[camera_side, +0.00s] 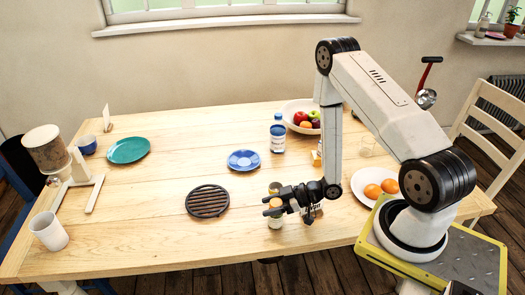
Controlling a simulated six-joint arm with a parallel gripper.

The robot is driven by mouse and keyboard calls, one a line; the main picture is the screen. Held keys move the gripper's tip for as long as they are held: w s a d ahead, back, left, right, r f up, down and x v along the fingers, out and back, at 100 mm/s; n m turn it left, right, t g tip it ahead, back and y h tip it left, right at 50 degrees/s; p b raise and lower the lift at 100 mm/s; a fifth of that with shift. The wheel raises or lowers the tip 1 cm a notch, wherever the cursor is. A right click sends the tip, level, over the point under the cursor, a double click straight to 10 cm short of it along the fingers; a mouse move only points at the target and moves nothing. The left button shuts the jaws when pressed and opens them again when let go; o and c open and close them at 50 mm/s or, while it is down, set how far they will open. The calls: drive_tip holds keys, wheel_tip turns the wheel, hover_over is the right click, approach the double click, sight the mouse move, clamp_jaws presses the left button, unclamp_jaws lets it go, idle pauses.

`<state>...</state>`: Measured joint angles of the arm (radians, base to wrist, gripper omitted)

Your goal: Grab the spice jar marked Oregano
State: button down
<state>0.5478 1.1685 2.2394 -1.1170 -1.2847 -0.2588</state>
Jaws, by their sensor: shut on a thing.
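My gripper (272,206) is low over the front middle of the table, reaching left from the wrist. It is shut on a small spice jar (275,222) with a pale label and an orange-brown top. The label is too small to read, so I cannot tell whether it says Oregano. Another small jar with a golden lid (275,187) shows just behind the fingers. Something pale, perhaps another jar, is partly hidden by my wrist. I cannot tell whether the held jar touches the table.
A black round trivet (207,201) lies left of my gripper, and a blue plate (243,160) behind it. A blue-capped bottle (277,135) and fruit bowl (290,108) stand farther back. A white plate with oranges (361,190) is to the right. The table's left middle is clear.

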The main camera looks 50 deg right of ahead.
drive_tip(key=shift+r, duration=0.15)
drive_tip(key=shift+r, duration=4.85)
drive_tip(key=shift+d, duration=0.15)
